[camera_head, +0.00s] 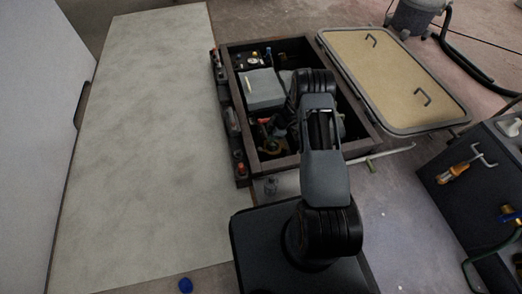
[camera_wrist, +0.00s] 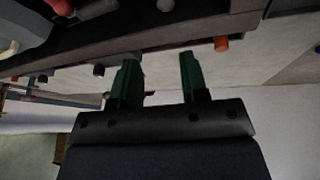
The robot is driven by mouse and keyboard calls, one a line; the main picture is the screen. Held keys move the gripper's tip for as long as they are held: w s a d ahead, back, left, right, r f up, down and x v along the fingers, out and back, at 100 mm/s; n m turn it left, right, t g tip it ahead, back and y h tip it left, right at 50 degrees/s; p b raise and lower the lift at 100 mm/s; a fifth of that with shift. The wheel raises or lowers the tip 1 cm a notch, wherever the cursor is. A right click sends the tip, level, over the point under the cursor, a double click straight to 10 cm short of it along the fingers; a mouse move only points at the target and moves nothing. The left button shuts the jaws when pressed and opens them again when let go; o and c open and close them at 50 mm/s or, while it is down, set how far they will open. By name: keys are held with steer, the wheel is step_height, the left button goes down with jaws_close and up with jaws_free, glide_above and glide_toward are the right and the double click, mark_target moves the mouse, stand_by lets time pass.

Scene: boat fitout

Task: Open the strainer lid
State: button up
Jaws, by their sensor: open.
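I cannot clearly pick out the strainer or its lid. An open dark-framed bay (camera_head: 228,78) in the head view holds a grey box (camera_head: 263,93) and small fittings (camera_head: 270,146) with orange, red and brass colours. My arm crosses the bay and hides part of its inside. My gripper (camera_wrist: 157,58) shows in the wrist view, with two green fingers apart and nothing between them. The fingertips are near the bay's dark edge (camera_wrist: 150,37). In the head view my gripper is hidden behind the arm.
Red-topped fittings (camera_head: 239,168) line the bay's left side; a red knob (camera_wrist: 221,43) shows in the wrist view. A tan hatch panel (camera_head: 385,75) with two handles lies right. A dark tool cabinet (camera_head: 470,205) stands lower right. The pale surface (camera_head: 140,150) at left is mostly clear.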

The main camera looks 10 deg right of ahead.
glide_toward(262, 150)
steer(key=shift+n, duration=0.4)
steer(key=b+x, duration=0.2)
steer(key=x, duration=0.2)
steer(key=b+x, duration=0.3)
steer(key=x, duration=0.2)
steer(key=shift+w+f, duration=0.1)
steer(key=shift+w, duration=0.15)
steer(key=shift+b+x, duration=0.6)
steer(key=shift+x, duration=0.3)
steer(key=shift+w, duration=0.1)
jaws_close()
